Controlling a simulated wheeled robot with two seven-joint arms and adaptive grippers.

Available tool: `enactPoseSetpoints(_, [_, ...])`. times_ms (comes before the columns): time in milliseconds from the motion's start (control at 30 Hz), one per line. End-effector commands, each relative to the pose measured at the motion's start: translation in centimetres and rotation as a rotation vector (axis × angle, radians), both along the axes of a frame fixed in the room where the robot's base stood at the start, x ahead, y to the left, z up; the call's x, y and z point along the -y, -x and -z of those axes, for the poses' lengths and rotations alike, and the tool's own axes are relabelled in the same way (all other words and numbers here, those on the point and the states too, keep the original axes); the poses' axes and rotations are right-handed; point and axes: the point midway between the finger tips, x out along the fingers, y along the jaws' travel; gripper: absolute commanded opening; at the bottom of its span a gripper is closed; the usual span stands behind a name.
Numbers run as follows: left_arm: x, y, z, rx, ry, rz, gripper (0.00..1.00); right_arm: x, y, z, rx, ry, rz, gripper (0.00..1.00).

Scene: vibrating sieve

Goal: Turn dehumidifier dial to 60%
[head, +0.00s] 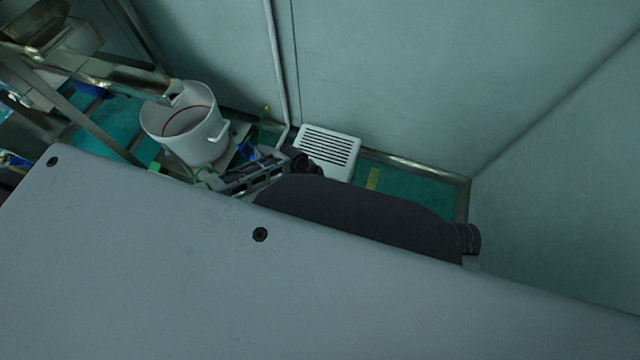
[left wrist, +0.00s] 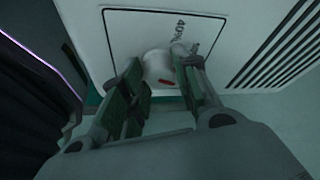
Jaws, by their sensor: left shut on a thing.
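The dehumidifier is a white box with dark slots; its vented face (head: 340,142) stands by the wall in the head view, and its white panel (left wrist: 125,35) fills the upper part of the left wrist view. The dial (left wrist: 157,66) is a white round knob with a red mark on its near side. My left gripper (left wrist: 160,72) has its two fingers on either side of the dial and is shut on it. In the head view my left gripper (head: 245,180) is partly hidden behind a large grey surface. My right gripper is not in view.
A white bucket (head: 187,132) with a side handle stands left of the dehumidifier, near a metal frame (head: 110,72). Pale walls rise behind and to the right. Green floor (head: 410,187) shows free right of the dehumidifier.

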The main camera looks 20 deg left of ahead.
Motion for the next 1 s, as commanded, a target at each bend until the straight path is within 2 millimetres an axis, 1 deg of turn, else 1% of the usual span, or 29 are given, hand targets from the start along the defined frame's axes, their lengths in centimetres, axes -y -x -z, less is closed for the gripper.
enactPoseSetpoints(300, [0.01,0.0,0.02,0.0,0.0,-0.001,0.07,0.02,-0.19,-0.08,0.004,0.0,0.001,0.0])
enactPoseSetpoints(333, [0.01,0.0,0.02,0.0,0.0,-0.001,0.33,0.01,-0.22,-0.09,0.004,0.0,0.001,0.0])
enactPoseSetpoints(467, [0.01,0.0,0.02,0.0,0.0,0.0,0.5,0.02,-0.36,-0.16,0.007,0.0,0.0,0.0])
enactPoseSetpoints(700, [0.0,0.0,0.01,0.0,0.0,0.0,0.51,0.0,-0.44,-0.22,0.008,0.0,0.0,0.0])
enactPoseSetpoints(800, [-0.01,-0.01,-0.01,0.0,0.0,0.0,0.51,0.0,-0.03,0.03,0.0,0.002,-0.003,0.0])
enactPoseSetpoints(1000, [-0.21,0.05,-0.38,0.0,-0.001,0.0,0.51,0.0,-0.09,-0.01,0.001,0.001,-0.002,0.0])
